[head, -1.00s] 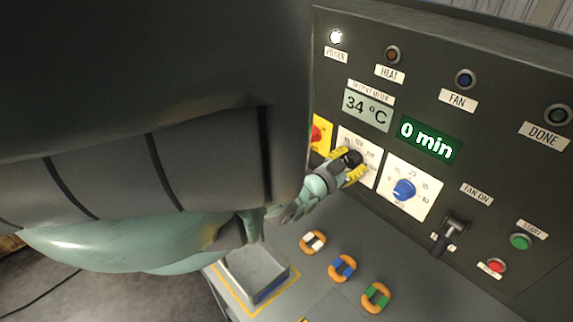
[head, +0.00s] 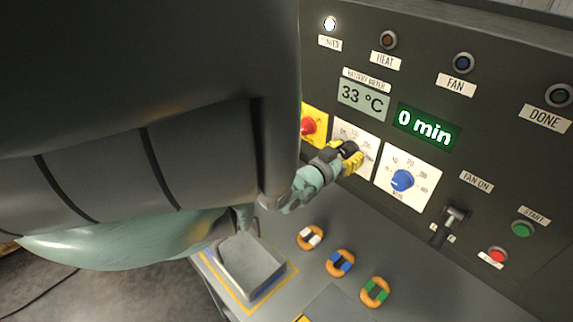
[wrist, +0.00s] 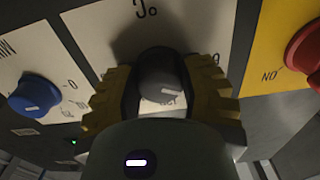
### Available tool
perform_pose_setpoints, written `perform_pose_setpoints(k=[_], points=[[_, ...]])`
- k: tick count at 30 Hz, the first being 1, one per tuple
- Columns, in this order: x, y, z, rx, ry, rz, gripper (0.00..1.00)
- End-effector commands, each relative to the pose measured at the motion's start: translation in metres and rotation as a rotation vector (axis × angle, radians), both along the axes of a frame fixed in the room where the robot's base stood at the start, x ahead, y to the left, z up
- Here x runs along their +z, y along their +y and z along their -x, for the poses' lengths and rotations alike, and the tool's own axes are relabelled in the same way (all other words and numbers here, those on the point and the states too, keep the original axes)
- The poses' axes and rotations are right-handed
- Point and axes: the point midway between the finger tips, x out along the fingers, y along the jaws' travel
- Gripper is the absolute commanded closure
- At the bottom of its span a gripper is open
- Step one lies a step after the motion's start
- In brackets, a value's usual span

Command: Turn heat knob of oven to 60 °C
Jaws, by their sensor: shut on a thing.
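The black heat knob (wrist: 162,76) sits on a white dial plate (wrist: 150,20) marked in °C. In the wrist view my gripper (wrist: 163,95) has its yellow fingers on both sides of the knob, shut on it. In the head view my gripper (head: 350,157) is at the same white dial plate (head: 349,131), covering part of its scale. The knob's pointer setting cannot be read. The display (head: 363,99) reads 33 °C.
A blue timer knob (head: 402,180) is right of the heat dial, a red knob (head: 308,126) on yellow left of it. A black lever (head: 452,222) stands further right. Several ringed parts (head: 340,263) and a grey tray (head: 250,265) lie on the surface below.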

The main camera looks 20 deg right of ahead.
Motion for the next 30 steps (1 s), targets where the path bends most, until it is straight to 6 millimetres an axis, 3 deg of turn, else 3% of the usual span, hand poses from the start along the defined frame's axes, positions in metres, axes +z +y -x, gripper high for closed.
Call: perform_pose_setpoints(k=[15, 30], points=[[-0.0021, 0.0004, 0.003, -0.007, 0.365, 0.146, 0.94], [-0.0012, 0.0001, 0.0035, -0.006, 0.473, 0.191, 0.94]])
